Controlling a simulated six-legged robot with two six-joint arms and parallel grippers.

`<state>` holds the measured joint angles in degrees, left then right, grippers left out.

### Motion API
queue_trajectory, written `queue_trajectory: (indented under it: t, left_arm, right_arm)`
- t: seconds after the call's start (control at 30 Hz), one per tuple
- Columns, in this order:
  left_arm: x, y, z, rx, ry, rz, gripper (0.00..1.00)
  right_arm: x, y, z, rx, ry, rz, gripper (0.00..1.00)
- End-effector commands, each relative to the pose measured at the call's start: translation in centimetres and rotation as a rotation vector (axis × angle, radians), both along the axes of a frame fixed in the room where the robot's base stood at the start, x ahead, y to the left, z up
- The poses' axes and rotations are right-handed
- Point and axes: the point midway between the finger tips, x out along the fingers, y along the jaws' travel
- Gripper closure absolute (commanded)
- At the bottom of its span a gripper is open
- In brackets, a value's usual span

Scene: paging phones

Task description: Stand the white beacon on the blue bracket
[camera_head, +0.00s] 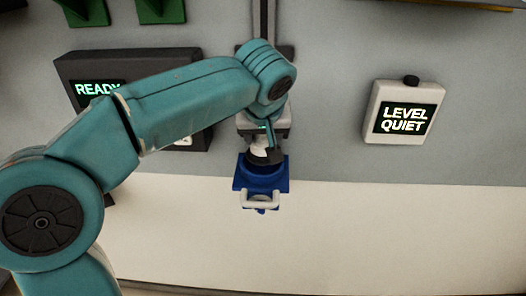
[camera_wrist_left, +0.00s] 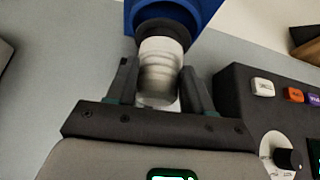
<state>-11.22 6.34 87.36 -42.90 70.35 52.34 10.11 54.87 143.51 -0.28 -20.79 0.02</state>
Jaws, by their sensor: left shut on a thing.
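The white beacon (camera_head: 260,148) is a short ribbed cylinder with a dark ring at its base end. It also shows in the left wrist view (camera_wrist_left: 160,68), between the two fingers. My left gripper (camera_head: 264,138) is shut on it and partly hides it in the head view. The blue bracket (camera_head: 242,180) is on the wall, and the beacon's dark end overlaps it in the picture. The left wrist view shows the blue bracket (camera_wrist_left: 205,10) right behind that dark end. I cannot tell whether they touch. My right gripper is in neither view.
A dark console reading READY (camera_head: 95,65) is behind my left arm; its buttons and knob show in the left wrist view (camera_wrist_left: 240,85). A white LEVEL QUIET box (camera_head: 402,112) is at the right. A white handle-like piece (camera_head: 260,203) is at the bracket's front.

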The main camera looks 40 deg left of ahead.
Motion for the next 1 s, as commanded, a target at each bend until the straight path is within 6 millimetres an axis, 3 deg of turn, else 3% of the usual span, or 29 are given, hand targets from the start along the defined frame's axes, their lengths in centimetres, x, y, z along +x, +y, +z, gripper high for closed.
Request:
queue_trajectory:
  t: [0.27,0.67,0.7,0.77,1.0]
  left_arm:
    - [0.2,0.2,-3.7,0.001,0.002,0.000,0.98]
    - [0.2,0.2,-4.3,0.001,-0.001,0.000,0.98]
    - [0.2,0.1,-4.3,0.000,0.001,0.001,0.42]
    - [0.2,0.1,-4.2,0.000,0.002,0.000,0.23]
    - [0.2,0.1,-4.2,0.000,0.002,0.000,0.23]
  right_arm:
    - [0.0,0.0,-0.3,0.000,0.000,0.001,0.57]
    - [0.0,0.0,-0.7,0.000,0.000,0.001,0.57]
    - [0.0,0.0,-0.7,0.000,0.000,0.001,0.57]
    - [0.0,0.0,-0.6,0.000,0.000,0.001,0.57]
    - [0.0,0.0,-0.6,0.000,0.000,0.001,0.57]
